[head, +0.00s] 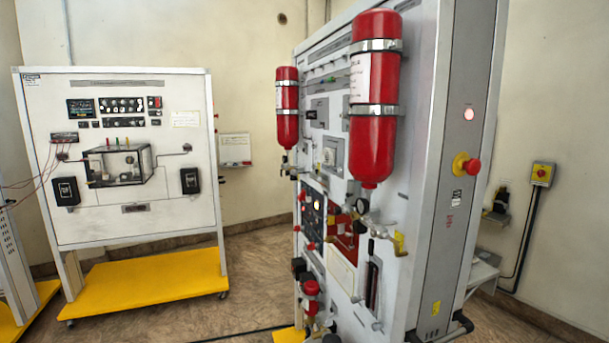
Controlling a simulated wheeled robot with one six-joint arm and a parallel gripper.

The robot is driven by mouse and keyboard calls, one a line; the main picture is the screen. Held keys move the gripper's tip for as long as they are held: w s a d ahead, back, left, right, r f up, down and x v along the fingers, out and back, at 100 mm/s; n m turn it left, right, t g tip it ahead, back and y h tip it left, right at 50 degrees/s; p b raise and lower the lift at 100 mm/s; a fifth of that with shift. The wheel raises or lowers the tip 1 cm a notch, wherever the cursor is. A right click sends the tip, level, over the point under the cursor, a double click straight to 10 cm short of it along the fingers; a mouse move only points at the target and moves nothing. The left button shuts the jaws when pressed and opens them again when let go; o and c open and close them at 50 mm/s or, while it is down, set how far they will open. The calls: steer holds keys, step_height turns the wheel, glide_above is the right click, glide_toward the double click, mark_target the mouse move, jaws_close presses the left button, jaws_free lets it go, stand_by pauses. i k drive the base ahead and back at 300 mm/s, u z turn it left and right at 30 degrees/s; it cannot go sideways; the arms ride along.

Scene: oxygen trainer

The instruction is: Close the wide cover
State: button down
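The oxygen trainer (455,100) is a tall grey panel at the right, seen at a steep angle. Its face carries a large red cylinder (374,140) and a smaller-looking one (287,125) in metal straps. Below them are a dark control panel (313,208), a red-framed area (344,230) and a pale flat plate (342,270) just under it. I cannot make out for sure which part is the wide cover, or whether it is open. Valves and the slanted view hide parts of the face. My gripper is not in view.
A white trainer board (140,220) on a yellow base (145,283) stands at the left. A red emergency button (472,167) sticks out of the near side of the oxygen trainer. Bare floor (225,318) lies between the two trainers.

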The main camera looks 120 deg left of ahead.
mark_target(314, 175)
steer(key=u, duration=4.95)
steer(key=i, duration=4.4)
steer(key=z, duration=2.9)
